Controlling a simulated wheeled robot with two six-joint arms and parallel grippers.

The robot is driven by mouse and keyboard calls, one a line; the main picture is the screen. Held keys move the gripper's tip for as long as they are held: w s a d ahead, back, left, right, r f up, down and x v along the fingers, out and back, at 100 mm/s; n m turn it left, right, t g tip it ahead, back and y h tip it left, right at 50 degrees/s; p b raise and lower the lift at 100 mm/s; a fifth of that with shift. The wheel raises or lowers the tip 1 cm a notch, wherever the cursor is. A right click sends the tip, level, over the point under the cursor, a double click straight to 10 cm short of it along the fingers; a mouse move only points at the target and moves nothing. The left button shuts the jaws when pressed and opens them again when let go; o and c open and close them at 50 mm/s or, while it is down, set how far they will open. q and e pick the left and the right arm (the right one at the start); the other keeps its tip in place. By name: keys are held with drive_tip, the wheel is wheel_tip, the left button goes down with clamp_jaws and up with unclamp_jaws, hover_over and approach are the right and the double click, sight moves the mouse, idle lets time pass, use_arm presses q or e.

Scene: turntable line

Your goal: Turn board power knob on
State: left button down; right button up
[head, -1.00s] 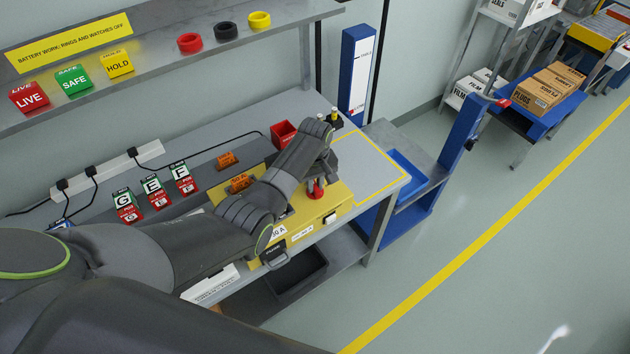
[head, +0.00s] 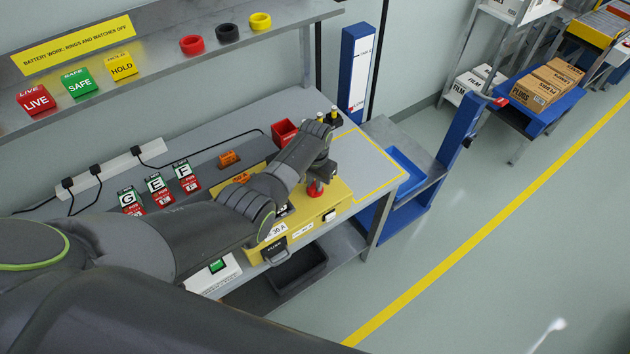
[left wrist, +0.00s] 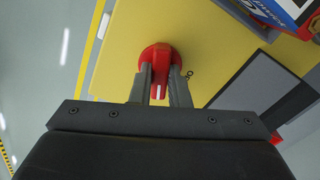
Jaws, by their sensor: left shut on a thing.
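The yellow board (head: 315,210) lies on the bench near its front edge, partly hidden by my left arm in the head view. The red power knob (head: 315,189) is on the board near its front. In the left wrist view the knob (left wrist: 159,62) is a round red base with a red handle bearing a white line, and the line points toward my gripper. My left gripper (left wrist: 160,82) is shut on the handle, one finger on each side. In the head view the left gripper (head: 317,180) points down at the knob. My right gripper is not in view.
Red, green and yellow LIVE, SAFE and HOLD blocks (head: 80,82) stand on the shelf above. A red bin (head: 285,132) and several lettered modules (head: 158,188) are behind the board. A black bin (head: 297,270) sits below the bench edge.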

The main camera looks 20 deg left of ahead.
use_arm(q)
drive_tip(key=shift+w+r+m, duration=0.1)
drive_tip(key=shift+m, duration=2.2)
drive_tip(key=c, duration=1.4)
unclamp_jaws()
